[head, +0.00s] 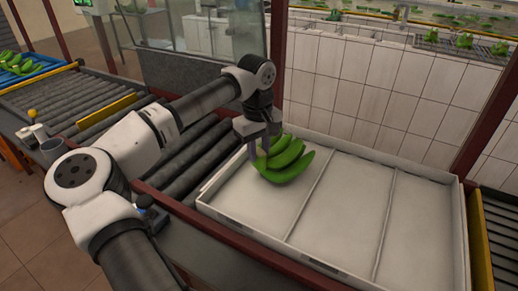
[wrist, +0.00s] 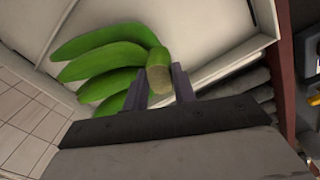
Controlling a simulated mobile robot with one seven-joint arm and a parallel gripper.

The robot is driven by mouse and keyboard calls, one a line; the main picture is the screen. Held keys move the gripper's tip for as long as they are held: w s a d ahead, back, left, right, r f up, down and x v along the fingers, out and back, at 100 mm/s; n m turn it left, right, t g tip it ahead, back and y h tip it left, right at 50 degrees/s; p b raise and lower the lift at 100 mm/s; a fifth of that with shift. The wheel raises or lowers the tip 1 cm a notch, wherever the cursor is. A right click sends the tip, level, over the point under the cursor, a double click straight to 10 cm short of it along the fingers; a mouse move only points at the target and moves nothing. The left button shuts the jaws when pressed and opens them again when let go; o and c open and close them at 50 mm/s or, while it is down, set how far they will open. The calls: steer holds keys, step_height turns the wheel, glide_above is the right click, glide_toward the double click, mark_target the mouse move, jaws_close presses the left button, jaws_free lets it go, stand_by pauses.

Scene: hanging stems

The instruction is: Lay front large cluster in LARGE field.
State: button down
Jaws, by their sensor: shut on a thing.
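A green banana cluster (head: 286,161) with several fingers is at the back of the left compartment of a white three-part tray (head: 334,212). My gripper (head: 262,152) is above it, with its jaws on the crown end. In the wrist view the fingers of my gripper (wrist: 160,84) stand on both sides of the cut stem of the cluster (wrist: 98,64), and the bananas spread to the left. I cannot tell whether the cluster touches the tray floor. No field label is readable.
The middle and right compartments are empty, split by thin dividers (head: 379,225). A roller conveyor (head: 185,160) lies left of the tray. A blue crate (head: 35,70) with green bananas is at the far left. A red-brown post (head: 490,120) rises near the tray's right end.

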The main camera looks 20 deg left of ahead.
steer(key=shift+f, duration=0.2)
steer(key=c, duration=1.1)
jaws_free()
steer(key=shift+o, duration=0.2)
steer(key=shift+f, duration=0.1)
